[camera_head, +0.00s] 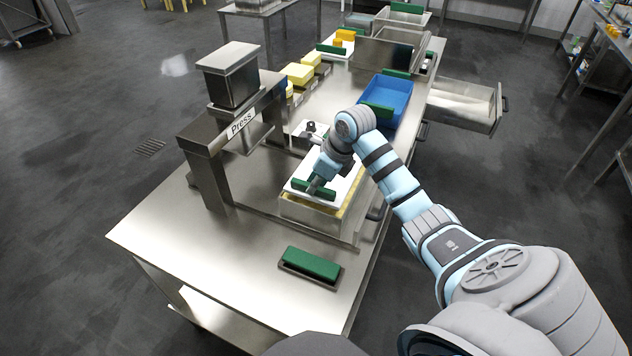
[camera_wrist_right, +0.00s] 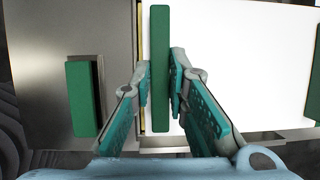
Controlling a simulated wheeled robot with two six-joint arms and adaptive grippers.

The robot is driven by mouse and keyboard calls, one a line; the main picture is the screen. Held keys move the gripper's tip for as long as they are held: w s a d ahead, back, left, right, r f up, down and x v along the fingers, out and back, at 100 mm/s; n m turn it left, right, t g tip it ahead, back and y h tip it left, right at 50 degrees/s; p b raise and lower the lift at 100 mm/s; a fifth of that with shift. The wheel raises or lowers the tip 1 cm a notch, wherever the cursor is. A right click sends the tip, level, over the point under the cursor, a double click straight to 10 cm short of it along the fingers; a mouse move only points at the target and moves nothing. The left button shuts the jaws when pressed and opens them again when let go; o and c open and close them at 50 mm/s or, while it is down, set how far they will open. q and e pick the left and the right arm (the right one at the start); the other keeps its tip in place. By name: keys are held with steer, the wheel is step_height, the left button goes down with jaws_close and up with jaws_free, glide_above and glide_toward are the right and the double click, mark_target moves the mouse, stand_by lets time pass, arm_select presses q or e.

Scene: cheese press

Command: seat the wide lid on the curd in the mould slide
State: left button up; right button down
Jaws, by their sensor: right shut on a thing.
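The wide lid (camera_head: 338,184) is a white plate with a green bar handle (camera_wrist_right: 160,40). My right gripper (camera_head: 316,187) is shut on this handle, with one finger on each side of it in the wrist view (camera_wrist_right: 160,88). The lid lies over the steel mould slide (camera_head: 308,215) beside the press. Yellow curd (camera_head: 342,212) shows as a thin strip along the lid's edge. I cannot tell whether the lid's underside touches the curd. The arm hides part of the lid. My left gripper is not in view.
The press (camera_head: 230,85) stands left of the slide. A small dark plate with a green handle (camera_head: 312,262) lies on the table in front; it also shows in the wrist view (camera_wrist_right: 85,95). A blue bin (camera_head: 388,98) stands behind. The table's front left (camera_head: 190,235) is clear.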

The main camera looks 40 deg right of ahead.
steer(key=shift+f, duration=0.15)
steer(key=shift+f+b, duration=0.4)
steer(key=shift+b, duration=0.05)
steer(key=shift+f, duration=0.3)
stand_by(0.6)
steer(key=c, duration=1.5)
jaws_free()
steer(key=shift+s, duration=0.1)
steer(key=v, duration=1.2)
